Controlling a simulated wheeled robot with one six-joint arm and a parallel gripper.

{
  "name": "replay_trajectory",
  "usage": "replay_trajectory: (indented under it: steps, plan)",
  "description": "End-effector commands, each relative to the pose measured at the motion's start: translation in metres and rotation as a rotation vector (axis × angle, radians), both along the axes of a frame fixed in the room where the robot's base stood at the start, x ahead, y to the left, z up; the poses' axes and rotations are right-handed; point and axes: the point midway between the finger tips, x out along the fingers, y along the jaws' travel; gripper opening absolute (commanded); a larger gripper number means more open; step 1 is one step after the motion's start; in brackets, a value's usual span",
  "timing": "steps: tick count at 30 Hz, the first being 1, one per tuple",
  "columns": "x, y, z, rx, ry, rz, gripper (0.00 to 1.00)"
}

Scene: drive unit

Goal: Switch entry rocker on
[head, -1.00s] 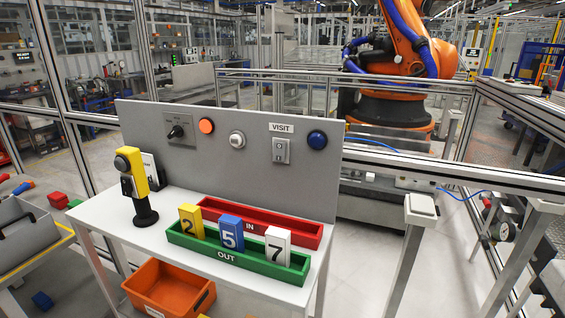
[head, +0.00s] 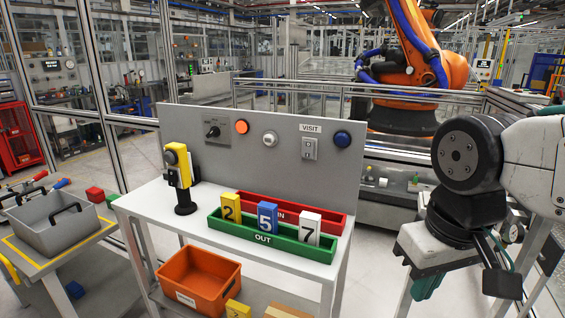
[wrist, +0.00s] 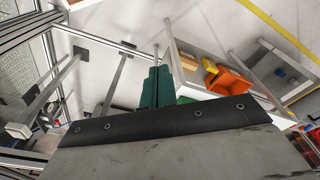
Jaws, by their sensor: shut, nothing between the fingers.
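A grey rocker switch (head: 310,148) is on the upright grey panel (head: 380,165), under a label reading VISIT (head: 311,128). No label reading entry shows. The rocker's position is too small to tell. My gripper (head: 427,284), with teal fingers, hangs low at the right of the head view, well apart from the panel and to its right. In the wrist view my gripper (wrist: 157,86) points toward the floor with its fingers together and nothing between them. The panel's controls do not show in the wrist view.
The panel also bears a black selector (head: 212,130), an orange button (head: 242,126), a silver knob (head: 270,139) and a blue button (head: 343,139). A yellow handheld device (head: 178,165) and green tray (head: 270,244) with numbered blocks stand before it. An orange bin (head: 198,278) sits below.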

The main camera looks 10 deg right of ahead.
Motion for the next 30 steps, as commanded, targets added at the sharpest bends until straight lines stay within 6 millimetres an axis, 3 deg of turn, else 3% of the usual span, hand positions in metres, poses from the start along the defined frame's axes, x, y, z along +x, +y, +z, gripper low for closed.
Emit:
replay_trajectory:
  steps: [8,11,14,24,27,30]
  plan:
    - [0.001,0.0,0.0,-0.001,-0.003,0.003,0.0]
    - [0.014,-0.002,-0.002,-0.012,-0.037,0.036,0.0]
    - [0.049,-0.006,-0.006,-0.048,-0.126,0.129,0.0]
    - [0.238,-0.012,-0.01,-0.42,-0.668,0.747,0.0]
    - [0.281,-0.005,-0.005,-0.575,-0.824,0.918,0.0]
    - [0.312,0.003,0.0,-0.727,-0.957,1.054,0.0]
